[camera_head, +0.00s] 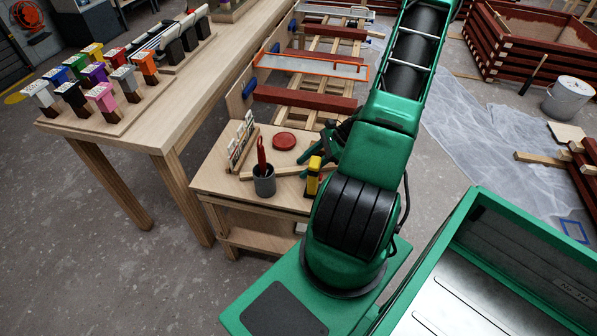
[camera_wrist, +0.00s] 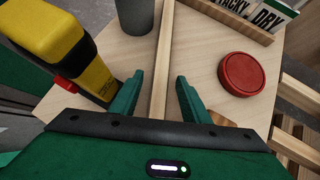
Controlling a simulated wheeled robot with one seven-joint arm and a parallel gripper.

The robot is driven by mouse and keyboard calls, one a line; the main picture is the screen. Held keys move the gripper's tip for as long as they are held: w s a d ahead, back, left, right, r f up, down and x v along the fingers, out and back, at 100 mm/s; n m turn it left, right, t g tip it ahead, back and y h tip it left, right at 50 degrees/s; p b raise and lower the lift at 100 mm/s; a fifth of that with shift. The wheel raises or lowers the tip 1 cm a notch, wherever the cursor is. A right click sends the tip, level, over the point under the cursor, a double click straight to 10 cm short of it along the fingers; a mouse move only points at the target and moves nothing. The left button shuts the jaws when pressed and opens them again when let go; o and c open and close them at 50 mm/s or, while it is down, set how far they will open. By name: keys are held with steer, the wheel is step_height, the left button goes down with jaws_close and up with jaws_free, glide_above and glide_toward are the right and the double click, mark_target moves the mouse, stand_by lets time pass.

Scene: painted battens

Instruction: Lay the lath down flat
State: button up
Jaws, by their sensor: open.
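The lath (camera_wrist: 162,55) is a long, thin strip of pale wood on a small wooden table (camera_head: 215,178). In the wrist view it runs from the top edge down between my fingers, with two long faces showing, so it seems to stand on its narrow edge. Its near end is hidden behind my gripper's body. My gripper (camera_wrist: 159,80) is open, with one green finger on each side of the lath and a visible gap on both sides. In the head view my arm partly covers the gripper.
A yellow-and-black tool (camera_wrist: 68,50) stands close left of my fingers. A grey cup (camera_head: 264,184) is beside the lath. A red disc (camera_wrist: 241,74) lies to the right. A rack of lettered cards (camera_head: 242,140) stands at the back. A slatted rack (camera_head: 305,95) adjoins the table.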

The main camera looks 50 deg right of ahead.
steer(key=shift+w+a+f, duration=0.1)
steer(key=shift+a+f, duration=0.05)
steer(key=shift+f, duration=0.05)
jaws_close()
steer(key=shift+r, duration=0.1)
